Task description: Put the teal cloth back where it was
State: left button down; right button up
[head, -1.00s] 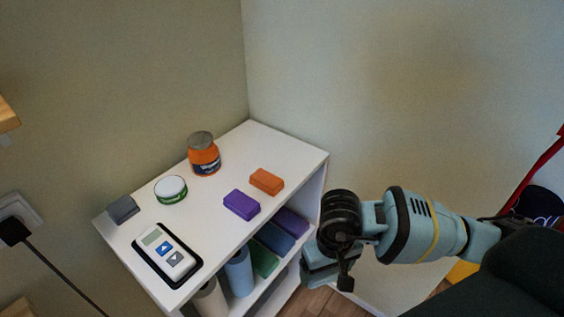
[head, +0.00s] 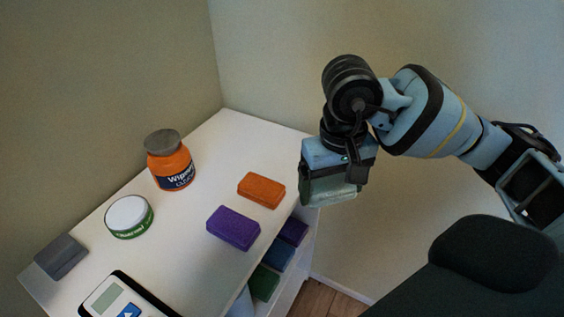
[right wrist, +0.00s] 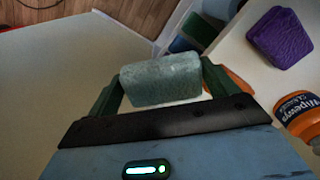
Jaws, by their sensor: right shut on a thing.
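The teal cloth (head: 330,193) is a folded, grey-green block held between the fingers of my right gripper (head: 334,180). The right wrist view shows the cloth (right wrist: 160,78) gripped at both ends by the two fingers. My right gripper is in the air by the right edge of the white shelf top (head: 190,235), to the right of an orange cloth (head: 261,190). A purple cloth (head: 233,228) lies on the top in front of the orange one. My left gripper is not in view.
An orange wipes jar (head: 170,165), a white-and-green tub (head: 129,217), a grey block (head: 61,256) and a device with a screen (head: 115,300) stand on the top. Below it, blue (head: 278,252) and green (head: 265,282) folded cloths show. Walls close the back.

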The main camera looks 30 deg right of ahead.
jog(key=p, duration=0.1)
send_over(284, 169)
jog(key=shift+s+f, duration=0.25)
jog(key=shift+f, duration=0.45)
jog(key=shift+w, duration=0.2)
notch_tip(284, 169, down, 3)
jog(key=shift+f+p, duration=0.1)
jog(key=shift+p, duration=0.2)
jog(key=shift+f, duration=0.2)
jog(key=shift+f, duration=0.15)
jog(key=o, duration=0.8)
